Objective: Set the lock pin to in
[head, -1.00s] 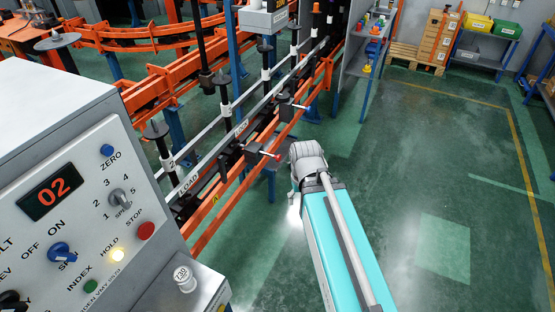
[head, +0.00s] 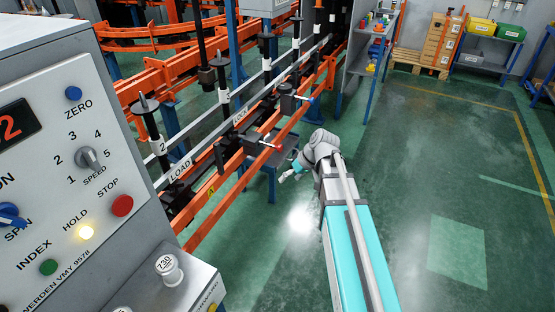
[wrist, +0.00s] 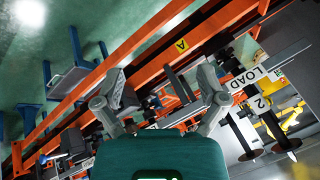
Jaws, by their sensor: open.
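A similar black block with a short rod (head: 290,99) sits farther along the rail. I cannot tell for certain which is the lock pin, or whether it is in. My gripper (head: 287,176) is right of the rail, below the red-tipped rod and apart from it. In the wrist view my gripper (wrist: 162,80) is open and empty, with orange rails and dark brackets beyond its fingers.
The control panel (head: 60,150) fills the left, with a grey box (head: 180,290) below it. Upright black spindles (head: 222,80) stand along the rail. A small blue-legged stand (head: 270,170) is near my gripper. The green floor (head: 430,150) at right is clear.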

